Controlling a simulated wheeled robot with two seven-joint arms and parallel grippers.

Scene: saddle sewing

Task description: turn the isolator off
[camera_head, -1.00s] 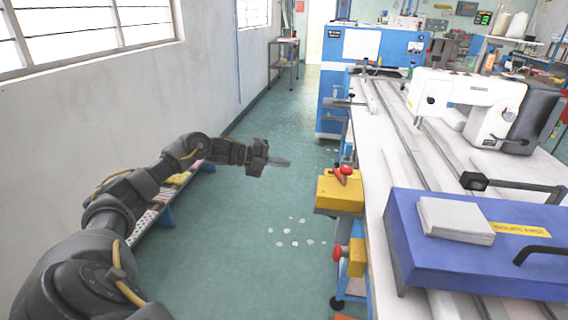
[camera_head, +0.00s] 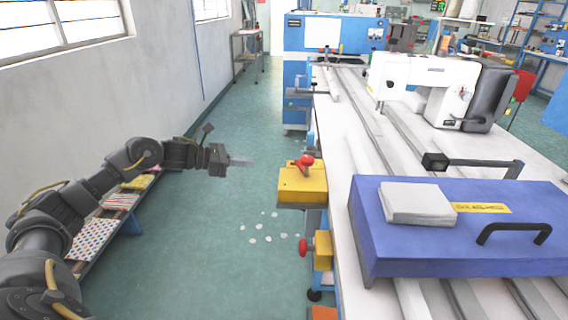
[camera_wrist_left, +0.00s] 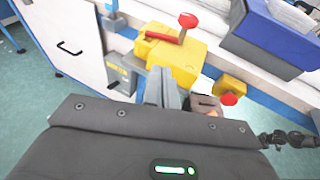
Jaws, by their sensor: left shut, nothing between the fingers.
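A yellow box (camera_head: 302,187) with a red handle (camera_head: 305,161) on top is fixed at the left side of the long bench; it looks like the isolator. In the left wrist view the yellow box (camera_wrist_left: 172,58) shows a red lever (camera_wrist_left: 165,37) and a red knob (camera_wrist_left: 188,20). A second, smaller yellow box (camera_head: 323,250) with a red button (camera_head: 303,247) sits below and nearer. My left gripper (camera_head: 241,162) is shut and empty, to the left of the box in the head view, apart from it. In the left wrist view its fingertips (camera_wrist_left: 160,84) point toward the box. My right gripper is not in view.
The white bench (camera_head: 345,120) carries a blue lidded unit (camera_head: 450,240) and a white sewing machine (camera_head: 420,75). A low shelf with patterned cloths (camera_head: 95,237) stands along the left wall.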

